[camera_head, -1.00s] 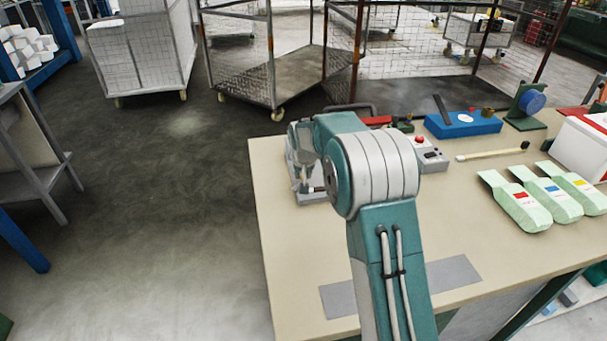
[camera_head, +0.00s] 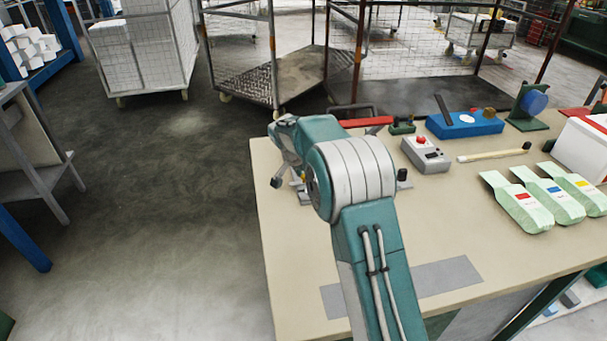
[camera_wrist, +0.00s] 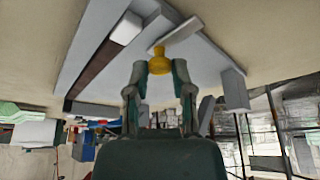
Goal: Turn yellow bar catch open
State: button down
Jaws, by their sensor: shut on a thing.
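The yellow catch (camera_wrist: 159,56) shows in the wrist view as a yellow knob between my fingertips. It meets a light grey bar (camera_wrist: 182,36) of a grey fixture (camera_wrist: 92,62). My gripper (camera_wrist: 160,70) is shut on the yellow catch, with one finger on each side. More yellow shows low between the fingers, but I cannot tell what part it is. In the head view a little yellow (camera_head: 297,186) shows beside my wrist. My arm hides most of the fixture there.
On the bench (camera_head: 290,255) are a grey control box (camera_head: 425,154) with a red button, a blue block (camera_head: 463,125), a brush (camera_head: 493,153) and several pale green pouches (camera_head: 519,204). A grey mat (camera_head: 448,277) lies in front. Wire cages stand behind.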

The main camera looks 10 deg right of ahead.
jog(key=shift+a+f, duration=0.1)
jog(key=shift+f, duration=0.2)
jog(key=shift+c, duration=2.4)
grip_release()
jog(key=shift+a+r, duration=0.1)
jog(key=shift+r, duration=0.05)
jog(key=shift+r, duration=0.3)
jog(key=v, duration=1.1)
jog(key=shift+a, duration=0.2)
jog(key=shift+s, duration=0.15)
